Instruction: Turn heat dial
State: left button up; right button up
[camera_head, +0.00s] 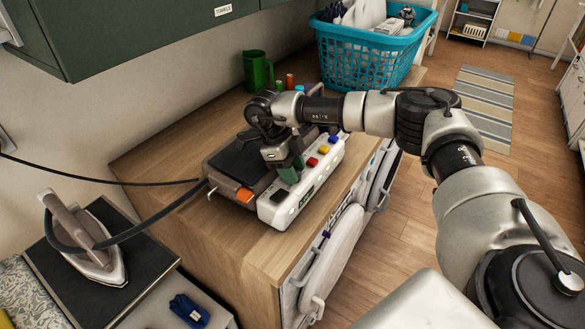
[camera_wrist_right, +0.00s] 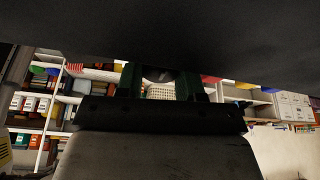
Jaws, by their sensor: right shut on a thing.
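A machine with a dark flat top (camera_head: 243,166) and a white control panel (camera_head: 322,178) stands on the wooden counter. The panel bears red, yellow and blue buttons and a small display. My right gripper (camera_head: 291,172) reaches down onto the panel, its green fingers against the panel's face near the display. My left gripper is in neither view.
An iron (camera_head: 92,246) rests on a dark board at lower left. A dark cable crosses at left. Bare counter (camera_head: 165,165) lies left of the machine.

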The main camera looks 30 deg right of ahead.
jog(key=m+y, duration=0.1)
jog(key=m, duration=0.3)
jog(key=shift+m+g+y+p, duration=0.3)
jog(key=shift+m+y, duration=0.1)
jog(key=o, duration=0.9)
jog(key=shift+w+r, duration=0.3)
jog(key=shift+r, duration=0.15)
jog(key=b+v, duration=0.2)
jog(key=v, duration=0.7)
jog(key=shift+r, duration=0.4)
jog(key=shift+w, duration=0.1)
